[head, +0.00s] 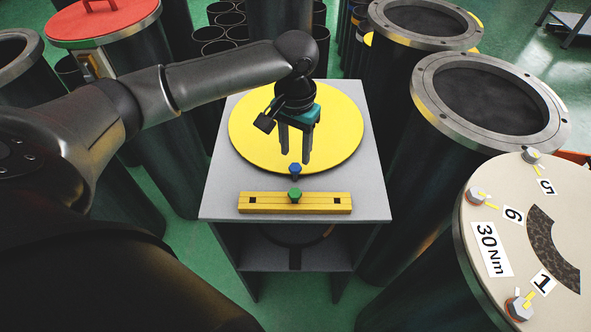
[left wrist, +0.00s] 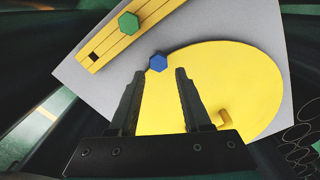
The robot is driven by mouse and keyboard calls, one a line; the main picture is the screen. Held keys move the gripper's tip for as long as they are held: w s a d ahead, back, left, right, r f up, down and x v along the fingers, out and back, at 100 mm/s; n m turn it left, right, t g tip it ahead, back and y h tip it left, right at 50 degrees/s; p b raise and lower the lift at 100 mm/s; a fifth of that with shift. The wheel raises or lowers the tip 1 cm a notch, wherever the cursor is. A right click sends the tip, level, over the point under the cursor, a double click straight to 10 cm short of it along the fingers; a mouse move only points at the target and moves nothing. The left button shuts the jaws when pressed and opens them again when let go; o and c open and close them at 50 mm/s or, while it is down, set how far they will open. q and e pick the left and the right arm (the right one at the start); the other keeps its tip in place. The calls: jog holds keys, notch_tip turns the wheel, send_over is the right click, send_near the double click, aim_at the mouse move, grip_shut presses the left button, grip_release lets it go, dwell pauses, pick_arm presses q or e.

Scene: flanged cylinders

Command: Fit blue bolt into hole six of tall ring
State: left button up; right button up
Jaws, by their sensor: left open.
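The blue bolt (head: 295,169) has a hexagonal head facing up and is at the front edge of the yellow disc on the grey stand; its head also shows in the left wrist view (left wrist: 157,63). My left gripper (head: 294,158) points down over the disc, open and empty. In the left wrist view its fingers (left wrist: 159,74) are apart, with the bolt just beyond the tips. A beige-topped cylinder (head: 475,265) at the lower right bears labels 5, 6 (head: 513,215) and 1. A grey hexagonal bolt head (head: 477,196) is beside the 6. My right gripper is out of view.
Open flanged cylinders (head: 430,85) stand at the right. A red-lidded cylinder (head: 125,30) stands at the back left.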

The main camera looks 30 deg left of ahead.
aim_at(296, 166)
pick_arm(q)
notch_tip(296, 166, down, 5)
jog(key=shift+f, duration=0.1)
jog(key=shift+s, duration=0.1)
grip_shut()
dwell(0.4)
